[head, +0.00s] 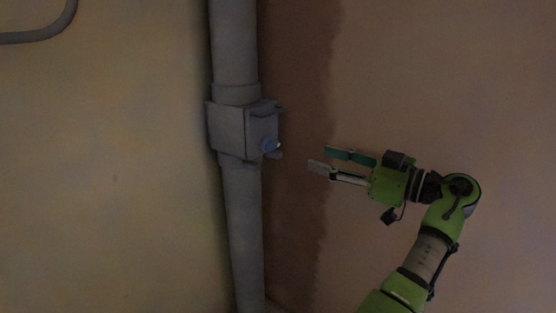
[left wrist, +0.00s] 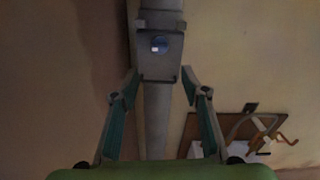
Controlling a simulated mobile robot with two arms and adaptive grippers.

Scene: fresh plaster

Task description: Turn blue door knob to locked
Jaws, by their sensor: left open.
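The blue knob (head: 268,144) sits on the side of a grey box (head: 231,130) on a vertical pipe in the head view. A small bright patch shows on the knob. Whether it is at locked cannot be told. In the left wrist view the knob (left wrist: 159,44) is on the box face, above and between the fingertips. My left gripper (head: 318,158) is open and empty, to the right of the knob and apart from it, with its fingers pointing towards the box. Its fingers also show in the left wrist view (left wrist: 159,72). My right gripper is not in view.
The grey pipe (head: 235,45) runs up and down through the box along the wall. A thin plate juts from the box near the knob. A brown board with curved handles (left wrist: 240,127) is at the lower right in the left wrist view. The space between gripper and box looks clear.

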